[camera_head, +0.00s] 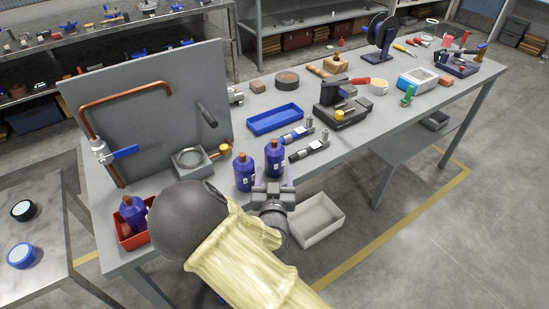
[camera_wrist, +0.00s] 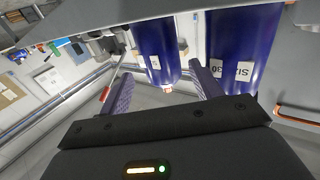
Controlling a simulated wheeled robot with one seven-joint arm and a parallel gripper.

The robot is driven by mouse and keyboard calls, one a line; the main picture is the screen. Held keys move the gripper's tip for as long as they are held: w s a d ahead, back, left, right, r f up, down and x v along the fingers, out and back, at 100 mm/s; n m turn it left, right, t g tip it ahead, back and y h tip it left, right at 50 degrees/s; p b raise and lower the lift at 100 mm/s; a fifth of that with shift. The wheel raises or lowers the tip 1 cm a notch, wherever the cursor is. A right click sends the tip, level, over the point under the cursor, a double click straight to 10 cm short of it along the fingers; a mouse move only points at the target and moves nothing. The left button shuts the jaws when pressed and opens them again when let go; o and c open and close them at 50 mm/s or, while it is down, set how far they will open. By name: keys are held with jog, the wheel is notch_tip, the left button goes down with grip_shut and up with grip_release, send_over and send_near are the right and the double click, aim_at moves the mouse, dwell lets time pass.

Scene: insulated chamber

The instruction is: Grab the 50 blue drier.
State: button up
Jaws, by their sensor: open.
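Two dark blue driers with copper-coloured ends stand upright near the table's front edge in the head view, a left one (camera_head: 245,172) and a right one (camera_head: 274,158). A third blue drier (camera_head: 135,213) sits in a red bin at the far left. My gripper (camera_head: 273,184) is open and empty, in front of the right drier. In the wrist view, one drier (camera_wrist: 155,42) appears between the spread fingers, beyond their tips. The other drier (camera_wrist: 240,40) is beyond the right finger; its label seems to end in 30. The nearer label is too small to read.
A grey upright panel (camera_head: 150,105) with copper pipes and a blue-handled valve stands at the left. The red bin (camera_head: 124,236) is left of my arm. A pale open box (camera_head: 316,219) is below the table edge.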

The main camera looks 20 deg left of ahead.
aim_at(274, 164)
jog(key=shift+w+a, duration=0.1)
jog(key=shift+w, duration=0.1)
jog(key=shift+p+x, duration=0.55)
jog(key=shift+x, duration=2.05)
jog(key=shift+r, duration=0.1)
jog(key=c, duration=1)
jog(key=shift+o, duration=0.2)
jog(key=shift+r, duration=0.1)
notch_tip(274, 164, up, 10)
jog(key=shift+f, duration=0.1)
